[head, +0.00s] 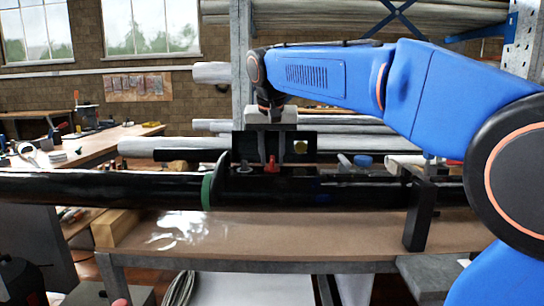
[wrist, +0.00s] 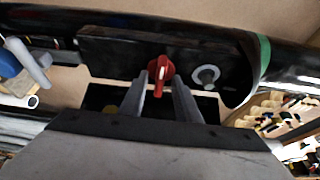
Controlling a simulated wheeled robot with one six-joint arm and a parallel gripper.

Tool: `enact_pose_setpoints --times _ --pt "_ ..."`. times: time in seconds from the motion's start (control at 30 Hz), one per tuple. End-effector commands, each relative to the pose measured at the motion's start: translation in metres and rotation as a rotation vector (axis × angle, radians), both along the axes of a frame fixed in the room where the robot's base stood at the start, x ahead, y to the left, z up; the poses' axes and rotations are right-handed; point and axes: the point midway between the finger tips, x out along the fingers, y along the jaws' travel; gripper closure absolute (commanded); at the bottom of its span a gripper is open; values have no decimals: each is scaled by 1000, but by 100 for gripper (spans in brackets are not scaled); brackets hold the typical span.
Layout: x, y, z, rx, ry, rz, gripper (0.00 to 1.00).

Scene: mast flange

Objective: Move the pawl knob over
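The red knob (wrist: 161,70), which I take to be the pawl knob, sits on a dark plate along the black mast (head: 120,188). Its narrow handle points toward my gripper in the wrist view. It also shows in the head view (head: 271,164). My gripper (wrist: 160,82) is open, with one grey finger on each side of the handle. Gaps show between handle and fingers in the wrist view; I cannot tell how deep the fingers reach. The black plate (wrist: 100,97) below the knob is partly hidden by my gripper.
A round grey fitting (wrist: 207,75) sits right of the red knob in the wrist view. A green band (head: 207,192) and black flange (head: 218,175) circle the mast nearby. A black upright bracket (head: 419,215) stands at right. The bench (head: 330,228) in front is mostly clear.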

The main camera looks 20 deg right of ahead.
Motion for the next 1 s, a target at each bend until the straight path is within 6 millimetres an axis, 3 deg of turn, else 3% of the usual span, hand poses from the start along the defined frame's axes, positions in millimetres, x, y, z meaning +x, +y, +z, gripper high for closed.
enact_pose_setpoints --times 0.17,0.37,1.0 --pt "-1 0 2 0 0 0 70" --pt "-8 3 22 0 -2 1 70" --pt "-53 19 135 0 -1 1 70"
